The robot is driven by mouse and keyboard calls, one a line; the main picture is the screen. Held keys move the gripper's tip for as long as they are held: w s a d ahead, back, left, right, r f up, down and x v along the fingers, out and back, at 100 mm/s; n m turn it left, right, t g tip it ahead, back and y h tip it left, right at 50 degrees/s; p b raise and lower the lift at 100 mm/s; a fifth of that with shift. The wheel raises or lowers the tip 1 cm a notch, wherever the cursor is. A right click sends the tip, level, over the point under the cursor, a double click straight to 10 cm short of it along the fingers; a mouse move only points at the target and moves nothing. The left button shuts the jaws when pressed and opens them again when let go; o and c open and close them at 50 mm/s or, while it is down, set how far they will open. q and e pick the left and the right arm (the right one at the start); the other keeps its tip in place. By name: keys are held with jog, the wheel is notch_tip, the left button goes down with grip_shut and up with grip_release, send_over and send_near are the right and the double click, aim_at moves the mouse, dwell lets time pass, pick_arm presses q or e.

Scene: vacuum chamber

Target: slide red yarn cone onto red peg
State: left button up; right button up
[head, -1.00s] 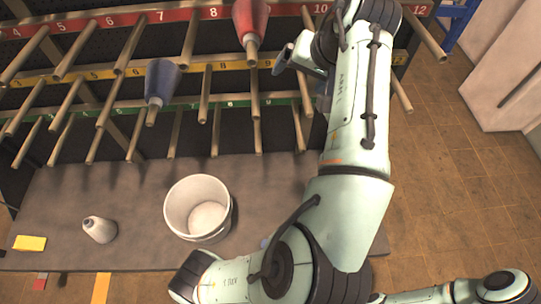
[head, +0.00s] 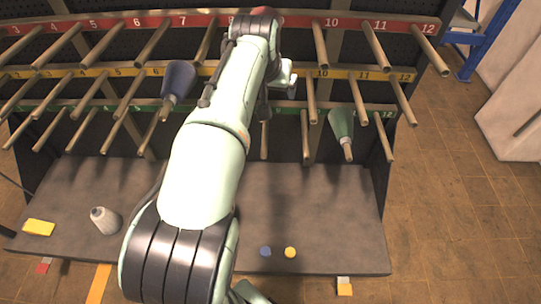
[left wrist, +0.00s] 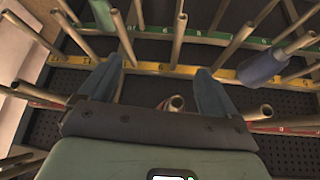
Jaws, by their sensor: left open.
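The red yarn cone is almost wholly hidden behind my left arm in the head view; only a small red patch (head: 262,11) shows above the wrist, at the red-labelled row (head: 300,20). In the left wrist view a small reddish bit (left wrist: 163,104) shows beside a round peg end (left wrist: 177,102), close to my palm and between the finger bases. I cannot tell how the cone sits on a peg. My left gripper (left wrist: 158,68) is open, its two blue-grey fingers apart and pointing at the rack. My right gripper is not in view.
A blue cone (head: 178,80) hangs on a yellow-row peg, also in the left wrist view (left wrist: 262,66). A green cone (head: 341,125) hangs at the right. Bare pegs crowd around. The table (head: 330,210) holds a grey-white cone (head: 105,220) and yellow block (head: 39,228).

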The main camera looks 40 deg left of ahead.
pick_arm(q)
notch_tip(320, 180, down, 28)
jog(key=w+a+n+h+b, duration=0.1)
jog(key=a+h, duration=0.1)
jog(key=h, duration=0.2)
jog(key=shift+w+a, duration=0.15)
jog(key=shift+w, duration=0.15)
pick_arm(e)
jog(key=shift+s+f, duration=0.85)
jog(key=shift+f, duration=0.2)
pick_arm(q)
jog(key=shift+f, duration=0.1)
jog(key=s+d+f+g+h, duration=0.15)
jog(key=s+d+f, duration=0.25)
jog(key=d+f, duration=0.55)
jog(key=s+d+f+g+h, duration=0.1)
jog(key=s+d+f+g, duration=0.15)
jog(key=d+f, duration=0.65)
jog(key=s+d+f+m+g, duration=0.1)
jog(key=s+d+f, duration=0.2)
jog(key=s+f, duration=0.2)
jog(key=s+d+f+m+g, duration=0.1)
jog(key=s+d+f, duration=0.3)
jog(key=s, duration=0.8)
notch_tip(320, 180, down, 2)
jog(key=shift+f+m, duration=0.25)
jog(key=shift+m, duration=0.35)
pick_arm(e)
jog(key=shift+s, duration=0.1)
